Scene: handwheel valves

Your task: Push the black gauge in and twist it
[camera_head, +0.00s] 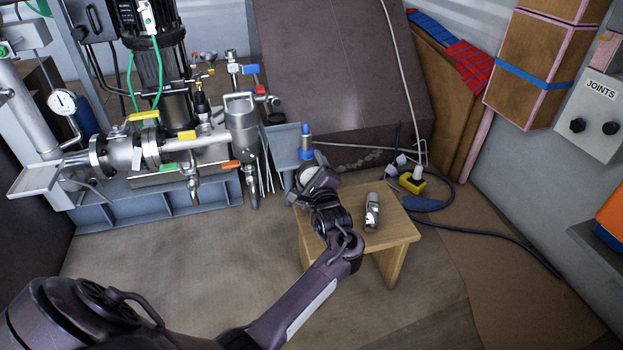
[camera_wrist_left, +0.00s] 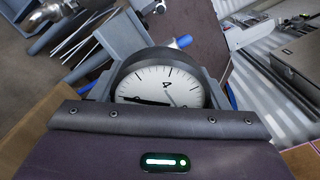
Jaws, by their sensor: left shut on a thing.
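The black gauge (camera_wrist_left: 160,88) has a black rim and a white dial with a needle, and it fills the middle of the left wrist view. The wrist housing hides its lower part. My left gripper (camera_head: 318,182) is shut on the gauge, above the far left corner of the wooden stool. Its fingers are hard to make out in the head view. A blue-topped fitting (camera_head: 306,142) stands just behind the gripper. I cannot tell whether the gauge touches it. My right gripper is not in view.
A metal fitting (camera_head: 372,212) stands on the wooden stool (camera_head: 390,235). The pipe rig (camera_head: 170,150), with coloured valve handles and another white gauge (camera_head: 63,101), is at the left. A yellow plug block (camera_head: 412,183) and cables lie behind the stool. The floor in front is clear.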

